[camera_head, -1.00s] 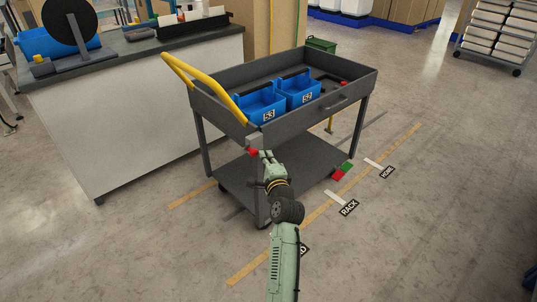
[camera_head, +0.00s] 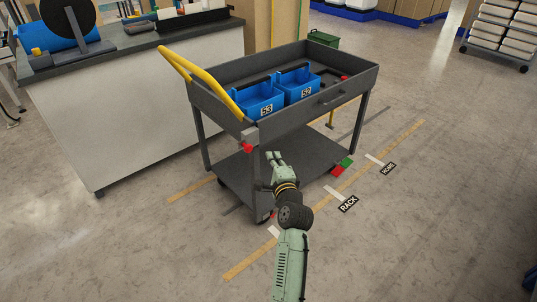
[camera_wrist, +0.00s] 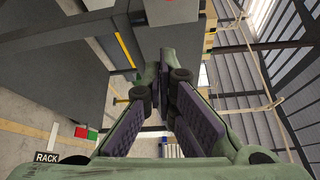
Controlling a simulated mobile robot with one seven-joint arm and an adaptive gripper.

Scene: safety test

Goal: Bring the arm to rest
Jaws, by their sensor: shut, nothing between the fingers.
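My gripper (camera_head: 274,156) is at the end of my green arm, in front of the near corner of the grey cart (camera_head: 222,172). It looks empty and shut. In the wrist view my gripper (camera_wrist: 172,75) has its two dark-padded fingers converging at the tips, with nothing between them. My arm reaches up from the bottom of the head view. A small red part (camera_head: 247,148) sits on the cart's near corner, left of my gripper. I cannot tell whether my gripper touches the cart.
The cart's top tray holds blue bins 53 (camera_head: 258,102) and 52 (camera_head: 297,86). A yellow handle (camera_head: 200,80) is at its left. A workbench (camera_head: 140,110) stands behind left. Floor markers RACK (camera_head: 348,204) and HOME (camera_head: 388,168) lie right. The right floor is open.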

